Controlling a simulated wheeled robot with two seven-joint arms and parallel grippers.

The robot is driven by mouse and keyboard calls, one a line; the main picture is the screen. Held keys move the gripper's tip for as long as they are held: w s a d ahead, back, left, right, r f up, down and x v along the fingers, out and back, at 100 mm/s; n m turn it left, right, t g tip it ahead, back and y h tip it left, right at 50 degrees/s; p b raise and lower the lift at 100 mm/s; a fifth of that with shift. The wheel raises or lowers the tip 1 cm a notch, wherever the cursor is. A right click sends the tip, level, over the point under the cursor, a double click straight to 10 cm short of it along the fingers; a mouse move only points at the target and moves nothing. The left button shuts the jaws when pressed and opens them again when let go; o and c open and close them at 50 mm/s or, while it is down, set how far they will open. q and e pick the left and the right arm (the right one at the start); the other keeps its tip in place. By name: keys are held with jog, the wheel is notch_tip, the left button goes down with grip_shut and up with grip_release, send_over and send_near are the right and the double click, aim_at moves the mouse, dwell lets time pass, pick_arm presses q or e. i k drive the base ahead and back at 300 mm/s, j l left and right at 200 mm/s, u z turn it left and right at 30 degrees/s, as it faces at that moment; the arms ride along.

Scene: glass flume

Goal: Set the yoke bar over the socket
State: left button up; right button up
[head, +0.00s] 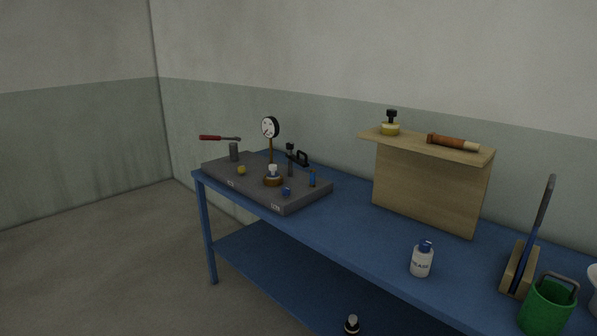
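I cannot tell for certain which thing is the yoke bar or which is the socket. A small black bar with a raised handle (299,158) sits at the back right of a dark grey slab (255,196) on the blue table. A brown round base with a white-topped piece (273,178) stands near the slab's middle. A dial gauge (270,128) with a white face stands upright on a brown stem just behind it. Neither of my grippers is in view.
On the blue table (335,225), a wooden stand (427,190) carries a brown rod (452,143) and a yellow-based knob (391,127). A white bottle (421,261), a green mug (547,306) and a wooden rack (519,268) are toward the right. The table between slab and bottle is clear.

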aim_at(296, 159)
jog(key=i+u, duration=0.15)
jog(key=i, duration=0.6)
jog(key=i+l+u, duration=0.2)
jog(key=i, duration=0.55)
jog(key=j, duration=0.1)
